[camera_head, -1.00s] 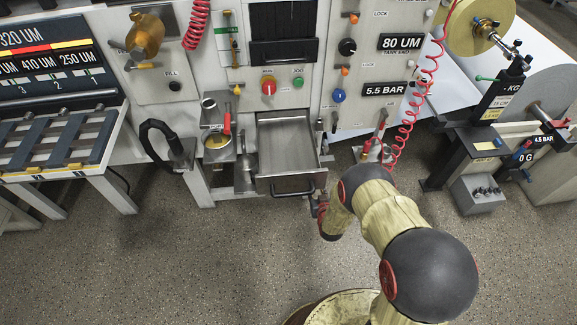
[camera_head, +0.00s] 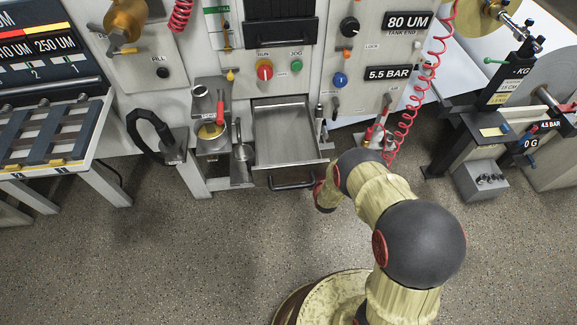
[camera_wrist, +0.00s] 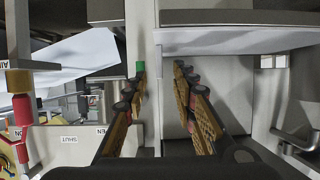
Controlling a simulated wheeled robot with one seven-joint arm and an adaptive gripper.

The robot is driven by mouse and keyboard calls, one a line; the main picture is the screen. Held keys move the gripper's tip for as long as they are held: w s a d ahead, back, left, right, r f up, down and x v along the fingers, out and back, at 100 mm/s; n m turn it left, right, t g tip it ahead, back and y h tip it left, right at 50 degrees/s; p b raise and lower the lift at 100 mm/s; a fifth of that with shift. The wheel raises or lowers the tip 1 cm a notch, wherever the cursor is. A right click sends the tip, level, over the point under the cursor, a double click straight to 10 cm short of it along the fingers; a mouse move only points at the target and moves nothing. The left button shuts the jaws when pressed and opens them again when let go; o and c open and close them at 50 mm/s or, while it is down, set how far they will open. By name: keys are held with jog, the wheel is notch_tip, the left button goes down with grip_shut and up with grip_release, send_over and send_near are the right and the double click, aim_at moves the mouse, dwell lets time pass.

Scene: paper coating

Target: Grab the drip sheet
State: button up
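A shallow metal pull-out tray (camera_head: 284,132) with a dark front handle (camera_head: 293,184) juts from the machine in the head view. No piece is labelled as the drip sheet, and I cannot tell for sure whether this tray is it. My gripper (camera_wrist: 160,68) is open in the wrist view. Its fingers stand on either side of a narrow pale upright strip, with no clear contact. A grey panel (camera_wrist: 225,80) lies just right of the fingers, and a dark handle (camera_wrist: 297,140) is further right. In the head view my forearm hides the gripper.
Left of the tray are a small cup shelf (camera_head: 212,133) with a red lever and a black ring handle (camera_head: 152,137). A red coiled hose (camera_head: 407,118) hangs to the right. White paper (camera_wrist: 75,55) lies left of the fingers in the wrist view. The floor in front is clear.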

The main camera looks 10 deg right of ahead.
jog(key=shift+b+x, duration=0.3)
jog(key=shift+x, duration=0.7)
jog(key=shift+s, duration=0.1)
jog(key=c, duration=0.4)
grip_shut()
